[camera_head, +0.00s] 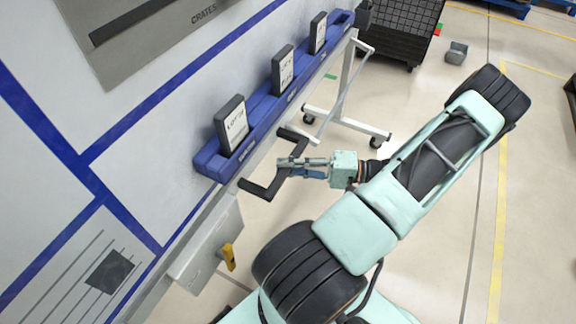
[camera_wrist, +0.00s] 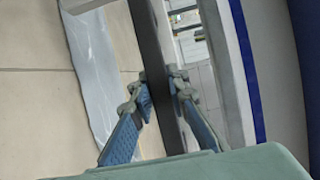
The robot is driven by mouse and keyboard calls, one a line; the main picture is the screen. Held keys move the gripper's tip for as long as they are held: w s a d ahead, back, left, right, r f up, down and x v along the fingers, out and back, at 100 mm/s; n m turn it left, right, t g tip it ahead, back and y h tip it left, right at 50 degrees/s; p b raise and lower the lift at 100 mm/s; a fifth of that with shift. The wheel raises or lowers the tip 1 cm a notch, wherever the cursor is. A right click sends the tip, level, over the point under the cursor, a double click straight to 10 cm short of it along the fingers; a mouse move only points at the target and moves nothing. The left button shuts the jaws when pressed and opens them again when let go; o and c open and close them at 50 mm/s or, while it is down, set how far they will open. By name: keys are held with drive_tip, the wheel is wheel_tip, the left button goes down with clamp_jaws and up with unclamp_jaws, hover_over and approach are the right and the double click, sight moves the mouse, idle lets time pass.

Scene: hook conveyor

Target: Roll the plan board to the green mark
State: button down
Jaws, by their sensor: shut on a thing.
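The plan board (camera_head: 165,120) is a large white panel with blue lines on a wheeled metal frame, filling the left of the head view. A black handle (camera_head: 262,192) sticks out from its edge. My gripper (camera_head: 290,168) is shut on the handle. In the wrist view my gripper (camera_wrist: 160,88) has its blue pads on either side of the dark handle bar (camera_wrist: 150,45). A small green patch (camera_head: 330,76) shows on the floor behind the frame; I cannot tell if it is the green mark, as most of that floor is hidden.
A blue ledge (camera_head: 210,165) on the board carries three dark labelled blocks. The frame's castered foot (camera_head: 350,125) stands on the floor. A black mesh crate (camera_head: 400,28) and a small grey bin (camera_head: 456,52) stand beyond. Floor to the right is mostly clear, with yellow lines.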

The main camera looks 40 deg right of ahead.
drive_tip(key=c, duration=1.8)
unclamp_jaws()
drive_tip(key=shift+c, duration=0.2)
drive_tip(key=v, duration=1.2)
drive_tip(key=shift+d, duration=0.1)
